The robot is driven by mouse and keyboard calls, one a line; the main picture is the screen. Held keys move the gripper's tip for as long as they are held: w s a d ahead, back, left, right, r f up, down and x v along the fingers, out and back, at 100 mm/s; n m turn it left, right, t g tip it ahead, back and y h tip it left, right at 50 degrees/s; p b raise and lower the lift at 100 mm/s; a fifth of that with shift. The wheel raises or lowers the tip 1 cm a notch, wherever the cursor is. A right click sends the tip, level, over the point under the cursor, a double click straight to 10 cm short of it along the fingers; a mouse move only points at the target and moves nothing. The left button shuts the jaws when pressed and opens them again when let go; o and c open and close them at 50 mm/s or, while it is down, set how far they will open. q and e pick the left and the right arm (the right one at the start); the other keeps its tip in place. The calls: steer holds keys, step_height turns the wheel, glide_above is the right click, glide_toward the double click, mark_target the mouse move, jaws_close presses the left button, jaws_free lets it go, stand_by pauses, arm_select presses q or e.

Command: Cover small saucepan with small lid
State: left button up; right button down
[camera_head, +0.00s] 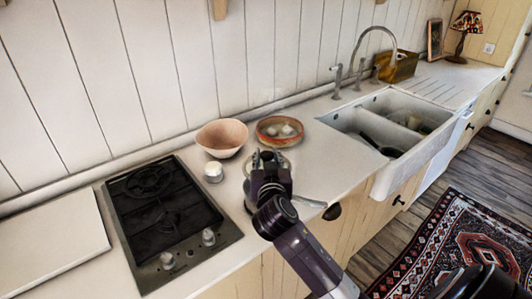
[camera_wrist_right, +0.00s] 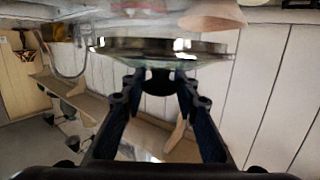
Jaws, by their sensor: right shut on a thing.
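My right gripper (camera_head: 268,163) is above the counter, right of the hob. In the right wrist view the gripper (camera_wrist_right: 160,76) is shut on the small lid (camera_wrist_right: 190,58), a clear disc with a metal rim. In the head view the lid is mostly hidden by the gripper. The small saucepan is largely hidden behind my right gripper and arm; what looks like its pale metal handle (camera_head: 310,201) sticks out to the right. I cannot tell whether lid and pan touch. My left gripper is not in view.
A black gas hob (camera_head: 165,222) is at left. A pink bowl (camera_head: 222,138), a small white-topped jar (camera_head: 213,172) and an orange-brown dish (camera_head: 280,131) with pale round things stand behind the gripper. A double sink (camera_head: 385,135) is at right. The counter's front edge is close.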

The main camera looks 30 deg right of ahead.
steer(key=shift+w+a+f+b, duration=0.1)
steer(key=shift+a+f+b, duration=0.15)
steer(key=shift+f+b, duration=0.7)
steer(key=shift+f, duration=0.15)
step_height(320, 180, down, 3)
steer(key=shift+d+r+b, duration=0.15)
steer(key=shift+b, duration=0.95)
steer(key=shift+f+b, duration=0.35)
steer(key=shift+f, duration=0.1)
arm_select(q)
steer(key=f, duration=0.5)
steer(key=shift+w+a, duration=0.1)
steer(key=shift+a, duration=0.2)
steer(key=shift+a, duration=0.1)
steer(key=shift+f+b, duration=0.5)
arm_select(e)
steer(key=shift+f, duration=0.55)
steer(key=c, duration=1.8)
jaws_free()
